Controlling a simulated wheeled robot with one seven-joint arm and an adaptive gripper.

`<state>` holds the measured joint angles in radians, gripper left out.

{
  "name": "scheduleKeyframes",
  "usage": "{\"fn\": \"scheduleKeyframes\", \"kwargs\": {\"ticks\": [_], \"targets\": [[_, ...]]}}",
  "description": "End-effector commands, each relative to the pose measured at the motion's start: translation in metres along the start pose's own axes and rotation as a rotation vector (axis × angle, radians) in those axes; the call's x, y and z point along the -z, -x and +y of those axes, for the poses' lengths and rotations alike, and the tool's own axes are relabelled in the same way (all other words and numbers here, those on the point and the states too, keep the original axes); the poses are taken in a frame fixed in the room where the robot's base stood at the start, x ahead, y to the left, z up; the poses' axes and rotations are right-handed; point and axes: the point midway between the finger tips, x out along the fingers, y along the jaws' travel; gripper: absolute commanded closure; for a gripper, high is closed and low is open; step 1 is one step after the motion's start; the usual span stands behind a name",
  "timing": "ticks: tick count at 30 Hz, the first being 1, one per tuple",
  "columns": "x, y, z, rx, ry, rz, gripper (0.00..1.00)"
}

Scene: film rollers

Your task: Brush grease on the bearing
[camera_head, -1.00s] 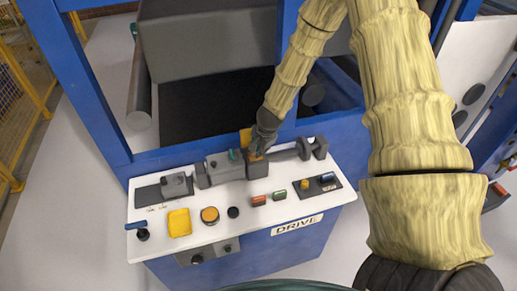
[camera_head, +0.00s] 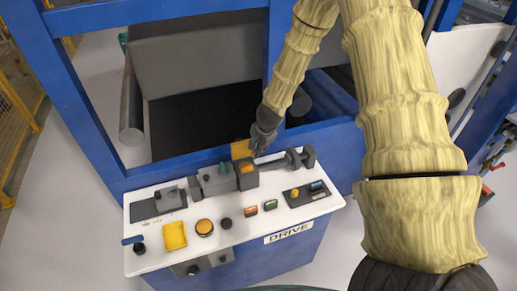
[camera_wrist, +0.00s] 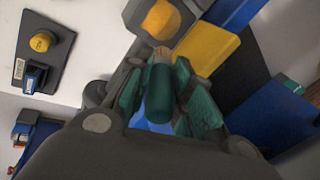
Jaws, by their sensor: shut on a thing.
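The bearing block (camera_head: 246,182) is dark grey with an orange-yellow top and sits on the shaft line on the white bench. Its rounded yellow patch shows near the top of the wrist view (camera_wrist: 161,20). My gripper (camera_head: 257,147) is just behind and above the block, by the yellow plate. In the wrist view its green-padded fingers (camera_wrist: 163,102) are shut around a dark green brush handle (camera_wrist: 159,94). The brush's pale tip (camera_wrist: 162,55) points toward the block; whether it touches cannot be told. In the head view the brush is mostly hidden.
The yellow plate (camera_head: 241,149) stands behind the block. The white bench (camera_head: 150,262) carries a yellow pad (camera_head: 174,236), a round orange-topped pot (camera_head: 204,227), a black knob (camera_head: 225,223), small red (camera_head: 251,210) and green (camera_head: 270,205) pieces, and a switch panel (camera_head: 307,196). Blue frame posts rise behind.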

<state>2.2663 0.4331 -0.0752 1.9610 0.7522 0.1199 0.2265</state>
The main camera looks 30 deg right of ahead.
Motion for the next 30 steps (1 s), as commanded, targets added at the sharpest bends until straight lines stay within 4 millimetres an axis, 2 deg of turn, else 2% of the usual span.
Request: {"fn": "scheduleKeyframes", "kwargs": {"ticks": [7,30], "targets": [[0.0,0.016,-0.007,0.0,0.003,0.0,1.0],[0.0,0.016,-0.007,0.0,0.004,0.0,1.0]]}}
